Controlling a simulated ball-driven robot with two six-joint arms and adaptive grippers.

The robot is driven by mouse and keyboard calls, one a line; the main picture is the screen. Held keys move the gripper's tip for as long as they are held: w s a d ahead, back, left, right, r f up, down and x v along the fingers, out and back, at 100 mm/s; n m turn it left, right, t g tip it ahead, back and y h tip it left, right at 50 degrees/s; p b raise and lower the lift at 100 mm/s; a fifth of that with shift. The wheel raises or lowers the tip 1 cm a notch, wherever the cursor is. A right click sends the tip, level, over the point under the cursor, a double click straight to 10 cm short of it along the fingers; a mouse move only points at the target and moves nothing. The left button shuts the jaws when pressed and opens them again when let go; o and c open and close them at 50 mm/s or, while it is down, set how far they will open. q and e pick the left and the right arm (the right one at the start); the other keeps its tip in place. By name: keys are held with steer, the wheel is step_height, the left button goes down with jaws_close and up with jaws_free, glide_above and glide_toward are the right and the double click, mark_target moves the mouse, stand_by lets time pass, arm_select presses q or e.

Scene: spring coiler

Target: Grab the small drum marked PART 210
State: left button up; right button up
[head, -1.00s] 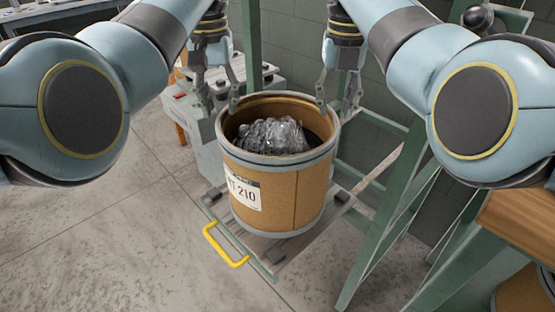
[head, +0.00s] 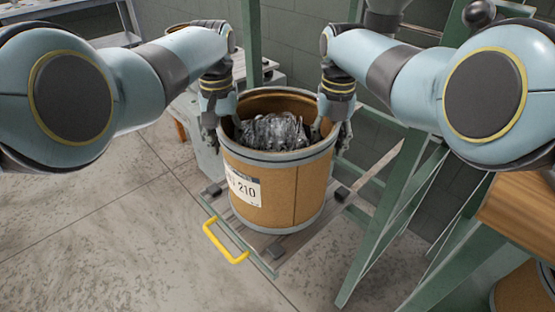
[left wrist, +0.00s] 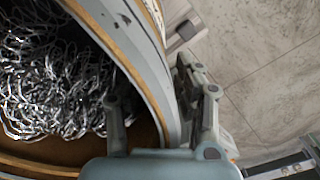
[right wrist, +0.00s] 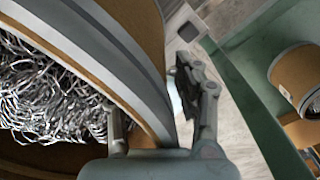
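The small brown drum (head: 290,190) with a grey rim band stands upright on a low platform; its white label (head: 243,188) shows "210", the rest being hard to read. Shiny metal coils (head: 273,131) fill part of it. My left gripper (head: 221,131) is at the drum's left rim and my right gripper (head: 332,131) at its right rim. In the left wrist view, the fingers (left wrist: 158,112) stand on either side of the drum wall, apart from each other. The right wrist view shows the same, with fingers (right wrist: 158,115) astride the wall. Both look open; firm contact is not visible.
The platform (head: 270,245) has a yellow handle (head: 224,243) at its front left. A green steel frame (head: 385,225) stands close on the right. Another brown drum (head: 525,295) is at the lower right. The floor at left is clear.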

steer(key=shift+f, duration=0.1)
arm_select(q)
jaws_close()
arm_select(e)
jaws_close()
